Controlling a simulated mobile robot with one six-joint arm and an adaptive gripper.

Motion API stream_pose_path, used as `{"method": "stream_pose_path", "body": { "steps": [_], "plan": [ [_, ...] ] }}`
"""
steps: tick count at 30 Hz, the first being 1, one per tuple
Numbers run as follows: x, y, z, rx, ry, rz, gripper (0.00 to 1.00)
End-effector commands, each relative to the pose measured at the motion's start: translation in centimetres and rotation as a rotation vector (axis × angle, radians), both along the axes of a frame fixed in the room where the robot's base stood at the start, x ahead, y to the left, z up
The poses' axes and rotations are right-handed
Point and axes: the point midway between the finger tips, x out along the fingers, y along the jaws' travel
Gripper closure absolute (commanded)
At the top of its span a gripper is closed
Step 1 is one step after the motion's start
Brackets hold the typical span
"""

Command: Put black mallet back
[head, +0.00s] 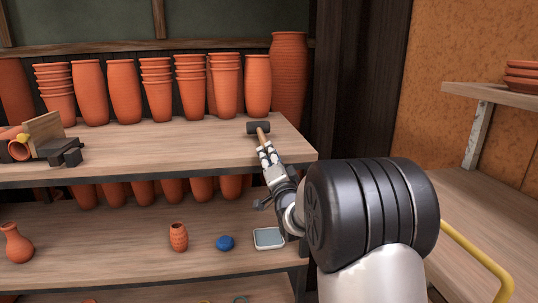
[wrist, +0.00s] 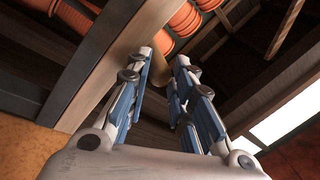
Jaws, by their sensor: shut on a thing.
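The black mallet has a dark head (head: 259,127) and a light wooden handle (head: 262,138). My gripper (head: 265,150) is shut on the handle, below the head, at the right end of the upper shelf (head: 215,150). The head shows over the shelf top near the tall pots; I cannot tell if it touches the board. In the wrist view my gripper's fingers (wrist: 163,62) stand on both sides of the brown handle (wrist: 160,74); the mallet's head is not clear there.
Stacked terracotta pots (head: 190,85) line the upper shelf's back. A wooden board with dark blocks (head: 66,152) lies at its left. The lower shelf (head: 120,255) holds a small vase (head: 178,237), a blue lump (head: 225,243) and a pale tray (head: 269,238). The upper shelf's middle front is clear.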

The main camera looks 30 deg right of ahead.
Motion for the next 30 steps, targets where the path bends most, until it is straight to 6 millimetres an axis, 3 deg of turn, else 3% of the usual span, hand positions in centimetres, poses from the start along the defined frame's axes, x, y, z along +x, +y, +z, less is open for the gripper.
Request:
{"method": "stream_pose_path", "body": {
  "steps": [29, 30],
  "plan": [
    [0.0, 0.0, -1.0, -0.001, -0.004, 0.000, 1.00],
    [0.0, 0.0, -1.1, -0.001, -0.004, 0.000, 0.78]
  ]
}}
